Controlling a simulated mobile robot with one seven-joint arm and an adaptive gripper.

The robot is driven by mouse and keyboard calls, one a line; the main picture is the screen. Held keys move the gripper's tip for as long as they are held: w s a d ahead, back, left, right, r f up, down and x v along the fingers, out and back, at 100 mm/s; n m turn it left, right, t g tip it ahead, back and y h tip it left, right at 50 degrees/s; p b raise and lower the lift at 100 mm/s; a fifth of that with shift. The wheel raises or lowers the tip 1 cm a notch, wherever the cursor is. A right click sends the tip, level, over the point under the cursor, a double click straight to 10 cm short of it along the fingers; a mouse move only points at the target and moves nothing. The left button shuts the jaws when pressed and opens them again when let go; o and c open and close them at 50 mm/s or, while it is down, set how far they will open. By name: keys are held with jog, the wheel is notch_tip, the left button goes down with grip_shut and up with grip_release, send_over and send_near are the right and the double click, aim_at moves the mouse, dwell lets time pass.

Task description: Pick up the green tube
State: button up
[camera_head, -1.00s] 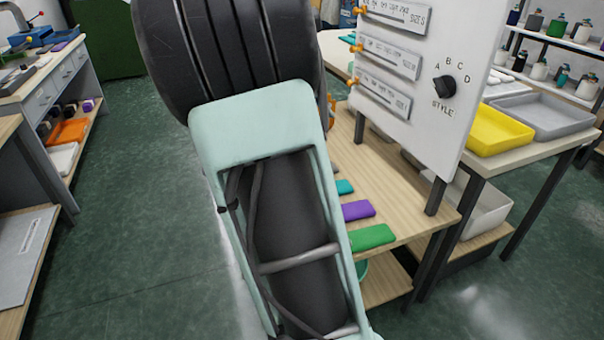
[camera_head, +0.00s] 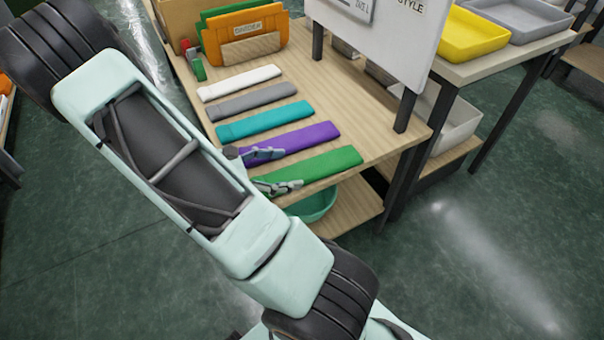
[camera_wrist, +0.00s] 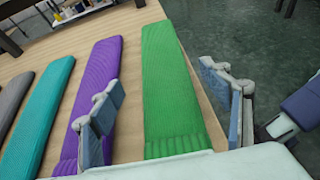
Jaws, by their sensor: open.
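The green tube (camera_head: 322,168) is a flat knitted strip lying at the near edge of the wooden table, at the end of a row. In the wrist view the green tube (camera_wrist: 172,85) runs lengthwise between the two fingers of my gripper (camera_wrist: 168,112). The left finger is over the gap by the purple strip and the right finger is off the table's edge side. My gripper (camera_head: 268,170) is open and empty. In the head view its fingers show at the tube's left end, and my arm hides part of that end.
A purple strip (camera_head: 292,142) lies beside the green one, then teal (camera_head: 265,121), grey (camera_head: 252,101) and white (camera_head: 240,83) strips. Orange and green boards (camera_head: 245,37) stand at the back. A white panel on dark legs (camera_head: 405,110) stands at the right. A green bowl (camera_head: 315,205) is below.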

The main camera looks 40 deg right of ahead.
aim_at(309, 168)
jog(key=b+x, duration=0.1)
jog(key=x, duration=0.5)
jog(key=shift+s+d+f+b, duration=0.15)
jog(key=shift+s+b, duration=0.1)
jog(key=shift+b, duration=0.15)
jog(key=shift+c, duration=0.3)
jog(key=c, duration=1)
